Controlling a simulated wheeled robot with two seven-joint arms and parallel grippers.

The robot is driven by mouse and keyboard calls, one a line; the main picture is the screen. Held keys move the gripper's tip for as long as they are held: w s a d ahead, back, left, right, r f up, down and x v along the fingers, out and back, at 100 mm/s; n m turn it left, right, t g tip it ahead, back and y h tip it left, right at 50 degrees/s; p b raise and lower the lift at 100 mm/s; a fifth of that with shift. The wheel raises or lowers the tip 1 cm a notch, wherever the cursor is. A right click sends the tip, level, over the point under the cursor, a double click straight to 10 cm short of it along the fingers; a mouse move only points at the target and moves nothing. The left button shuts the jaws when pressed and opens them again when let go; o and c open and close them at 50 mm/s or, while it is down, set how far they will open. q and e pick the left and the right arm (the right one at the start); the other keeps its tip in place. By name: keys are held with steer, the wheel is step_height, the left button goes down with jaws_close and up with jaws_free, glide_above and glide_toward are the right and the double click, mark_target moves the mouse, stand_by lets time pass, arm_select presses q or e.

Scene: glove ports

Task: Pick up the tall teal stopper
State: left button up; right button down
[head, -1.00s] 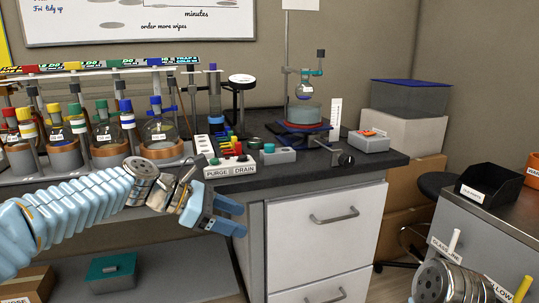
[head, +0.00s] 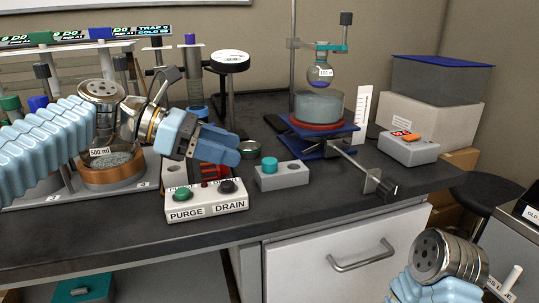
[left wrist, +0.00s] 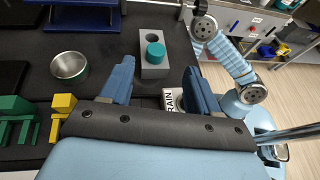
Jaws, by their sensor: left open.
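The teal stopper (head: 269,165) stands upright in a small grey block (head: 283,178) on the dark bench top. In the left wrist view the stopper (left wrist: 156,53) sits in one hole of the block (left wrist: 153,69), and the other hole is empty. How tall it is below the block's top is hidden. My left gripper (head: 232,148) is open and empty, above the bench and left of the block. In the left wrist view the stopper lies ahead, between the lines of the two fingers (left wrist: 158,78). Of my right arm only links show; its gripper is out of view.
A white PURGE/DRAIN box (head: 205,203) stands under and in front of my left gripper. A small metal bowl (left wrist: 69,65) is near the block. A blue jack stand (head: 318,130) with a bath and flask is behind right. The bench front is clear.

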mark_target(269, 160)
arm_select(q)
steer(key=x, duration=0.7)
steer(key=shift+w+d+f, duration=0.15)
steer(key=shift+w+d, duration=0.05)
steer(key=shift+w, duration=0.1)
steer(key=c, duration=1.1)
